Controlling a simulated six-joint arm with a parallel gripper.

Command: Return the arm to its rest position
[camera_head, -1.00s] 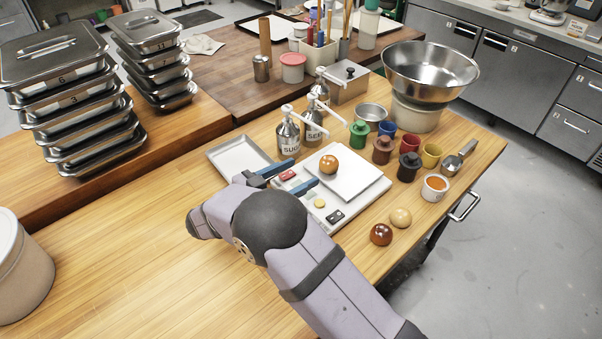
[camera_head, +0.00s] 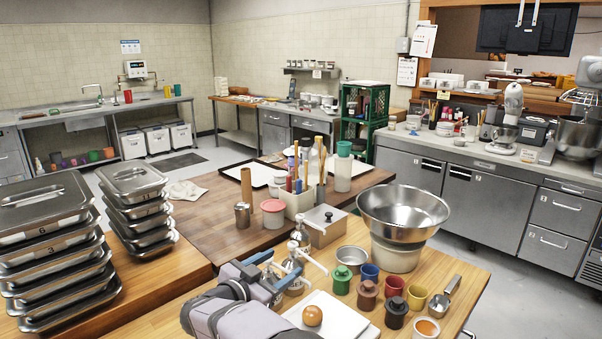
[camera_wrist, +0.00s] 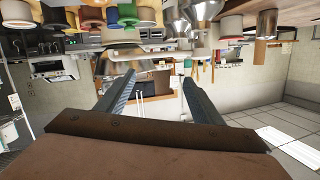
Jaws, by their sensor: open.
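My gripper (camera_head: 277,272) is in the head view at the bottom centre, with its blue fingers near the pump bottles. In the wrist view my gripper (camera_wrist: 158,92) shows two separated fingers with nothing between them. The wrist picture is upside down and looks out across the room. A brown bun (camera_head: 312,315) sits on the white scale (camera_head: 340,322) just right of my arm. The pump bottles (camera_head: 300,236) are partly hidden behind my gripper.
Stacked lidded steel pans (camera_head: 45,245) stand at the left. A large steel bowl (camera_head: 403,212) sits on a tub at the right. A steel box (camera_head: 322,226) is behind the bottles.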

